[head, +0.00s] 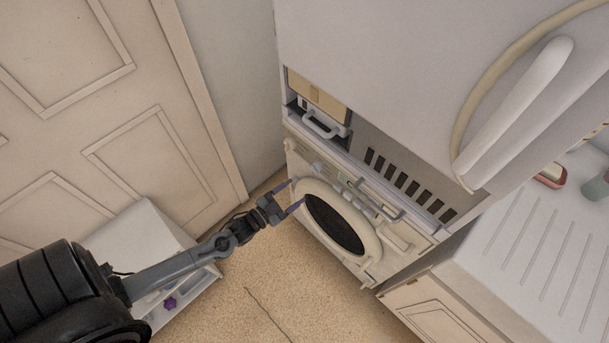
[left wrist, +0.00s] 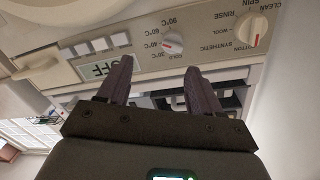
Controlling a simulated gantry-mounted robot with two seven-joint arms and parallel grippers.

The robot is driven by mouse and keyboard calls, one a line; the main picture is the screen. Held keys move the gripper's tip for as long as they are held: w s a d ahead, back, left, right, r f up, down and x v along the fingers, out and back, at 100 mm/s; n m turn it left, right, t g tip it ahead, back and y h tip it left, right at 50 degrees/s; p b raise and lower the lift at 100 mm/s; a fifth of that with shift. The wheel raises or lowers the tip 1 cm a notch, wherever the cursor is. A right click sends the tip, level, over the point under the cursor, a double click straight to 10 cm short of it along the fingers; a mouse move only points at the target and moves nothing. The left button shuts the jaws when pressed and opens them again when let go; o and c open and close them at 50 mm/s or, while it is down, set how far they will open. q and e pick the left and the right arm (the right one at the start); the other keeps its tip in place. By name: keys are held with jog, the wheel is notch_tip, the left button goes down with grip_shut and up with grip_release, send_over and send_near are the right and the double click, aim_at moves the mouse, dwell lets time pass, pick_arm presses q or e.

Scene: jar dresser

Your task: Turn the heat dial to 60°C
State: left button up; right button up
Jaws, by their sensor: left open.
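The heat dial (left wrist: 173,43) is a round whitish knob with a red mark, on the washing machine's panel. Temperature labels ring it, upside down in the left wrist view. The red mark lies on the picture-left side, about at the 40 label. My left gripper (head: 296,194) is open and empty in front of the washing machine (head: 375,262). In the left wrist view its two fingers (left wrist: 158,70) are spread below the dial in the picture, apart from it. My right gripper is in neither view.
A second dial (left wrist: 252,28) with wash programs sits on the same panel. A display (left wrist: 97,69) reads OFF. The round washer door (head: 362,241) is closed. A counter (head: 535,250) stands at the right and a low white cabinet (head: 140,232) at the left.

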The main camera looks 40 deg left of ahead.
aim_at(312, 170)
pick_arm(q)
jog(key=w+n, duration=0.1)
jog(key=w, duration=0.2)
jog(key=w+n+y, duration=0.1)
jog(key=w+n, duration=0.1)
jog(key=w, duration=0.2)
jog(key=w+r+n, duration=0.1)
jog(key=w, duration=0.2)
jog(key=shift+w+a+n+y+b, duration=0.15)
jog(key=shift+a+n+y+b, duration=0.15)
jog(key=shift+n, duration=0.1)
jog(key=c, duration=1)
jog(key=shift+r+m+p, duration=0.15)
jog(key=shift+m+p, duration=0.2)
jog(key=shift+m, duration=0.35)
jog(key=shift+c, duration=0.2)
jog(key=shift+m, duration=0.8)
